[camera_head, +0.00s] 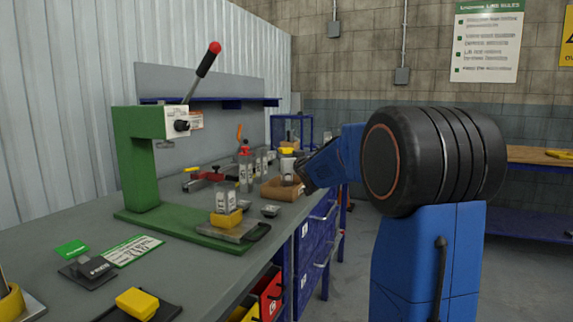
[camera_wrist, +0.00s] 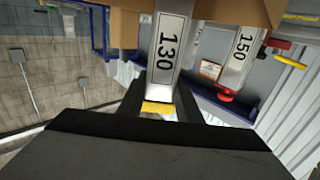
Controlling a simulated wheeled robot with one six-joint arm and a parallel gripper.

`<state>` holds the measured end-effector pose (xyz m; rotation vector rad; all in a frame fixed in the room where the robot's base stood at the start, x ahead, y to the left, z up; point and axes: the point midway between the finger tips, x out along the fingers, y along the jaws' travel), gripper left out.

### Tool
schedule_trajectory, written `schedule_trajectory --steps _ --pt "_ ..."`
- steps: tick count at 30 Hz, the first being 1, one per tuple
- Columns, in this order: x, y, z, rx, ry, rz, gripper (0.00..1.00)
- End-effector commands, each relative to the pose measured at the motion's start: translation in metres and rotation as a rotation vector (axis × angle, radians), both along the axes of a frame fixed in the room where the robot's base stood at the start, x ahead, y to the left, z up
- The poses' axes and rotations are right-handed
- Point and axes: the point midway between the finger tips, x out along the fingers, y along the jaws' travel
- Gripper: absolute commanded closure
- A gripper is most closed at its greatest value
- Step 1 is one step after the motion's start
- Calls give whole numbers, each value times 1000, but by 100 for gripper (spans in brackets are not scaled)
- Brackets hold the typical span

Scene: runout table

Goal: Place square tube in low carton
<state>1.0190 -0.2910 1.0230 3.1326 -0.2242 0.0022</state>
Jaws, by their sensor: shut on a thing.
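The square tube (camera_wrist: 166,62) is silver with a white "130" label and a yellow end, held between the dark fingers of my gripper (camera_wrist: 158,112) in the wrist view. In the head view my gripper (camera_head: 301,178) is at the low carton, and the tube (camera_head: 287,166) stands roughly upright there. The low carton (camera_head: 271,191) is brown and open, on the bench's right edge. It also shows in the wrist view (camera_wrist: 210,10). The tube's lower end is at or within the carton; I cannot tell whether it touches the bottom.
A tube labelled "150" (camera_wrist: 238,60) with a red end stands beside the carton. Another tube (camera_head: 225,197) stands at the green press (camera_head: 140,160). A red and black clamp-like tool (camera_head: 208,178) lies behind.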

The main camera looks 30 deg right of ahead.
Motion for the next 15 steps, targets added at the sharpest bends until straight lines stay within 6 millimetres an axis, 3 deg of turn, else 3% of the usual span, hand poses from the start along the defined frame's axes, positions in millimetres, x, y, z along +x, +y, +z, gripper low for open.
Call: schedule_trajectory --steps 4,15 --pt "0 0 -18 1 1 0 95" --pt "0 0 -23 1 1 -1 95"
